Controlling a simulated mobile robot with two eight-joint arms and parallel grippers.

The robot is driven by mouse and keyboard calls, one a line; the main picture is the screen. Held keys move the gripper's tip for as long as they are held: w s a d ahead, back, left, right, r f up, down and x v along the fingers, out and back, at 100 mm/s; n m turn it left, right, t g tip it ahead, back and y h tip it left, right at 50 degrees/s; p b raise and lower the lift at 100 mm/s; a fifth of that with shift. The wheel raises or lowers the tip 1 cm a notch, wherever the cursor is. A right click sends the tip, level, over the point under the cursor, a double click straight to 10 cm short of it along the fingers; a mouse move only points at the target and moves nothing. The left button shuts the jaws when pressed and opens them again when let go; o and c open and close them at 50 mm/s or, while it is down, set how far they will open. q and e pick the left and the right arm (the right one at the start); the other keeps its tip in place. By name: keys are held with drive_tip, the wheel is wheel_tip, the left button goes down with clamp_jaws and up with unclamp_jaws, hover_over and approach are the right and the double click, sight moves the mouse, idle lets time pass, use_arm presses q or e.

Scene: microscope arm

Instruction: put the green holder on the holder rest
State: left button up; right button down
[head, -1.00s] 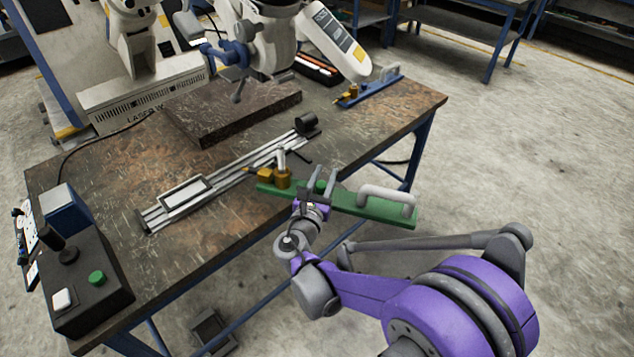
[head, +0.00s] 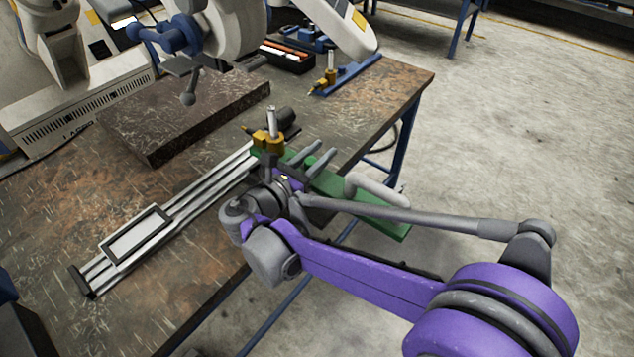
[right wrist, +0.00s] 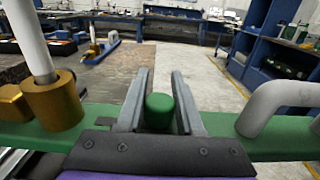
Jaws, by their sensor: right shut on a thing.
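My right gripper (head: 323,152) is shut on the green holder (head: 328,183), a long flat bar with a grey handle at one end and a brass fitting with an upright pale rod at the other. In the right wrist view the fingers (right wrist: 162,88) stand on either side of a green round knob on the holder (right wrist: 270,148). The brass end is over the table near the far end of the metal rail; the handle end reaches past the table's right edge. I cannot tell which thing is the holder rest. My left gripper is not in view.
The metal rail (head: 187,212) with a framed plate lies on the worn table (head: 50,220). A dark slab (head: 190,115) sits behind it under a white machine. A blue holder (head: 352,74) with a brass fitting lies at the back right, beside a tray of tools (head: 288,56).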

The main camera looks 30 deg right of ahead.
sight(319, 175)
wheel_tip(319, 175, down, 6)
drive_tip(key=shift+f+b, duration=0.25)
drive_tip(key=shift+b, duration=0.6)
drive_tip(key=c, duration=0.5)
unclamp_jaws()
drive_tip(key=shift+f, duration=0.1)
drive_tip(key=shift+c, duration=0.2)
drive_tip(key=shift+r, duration=0.2)
drive_tip(key=p+v, duration=0.1)
drive_tip(key=v, duration=1.1)
drive_tip(key=shift+f, duration=0.15)
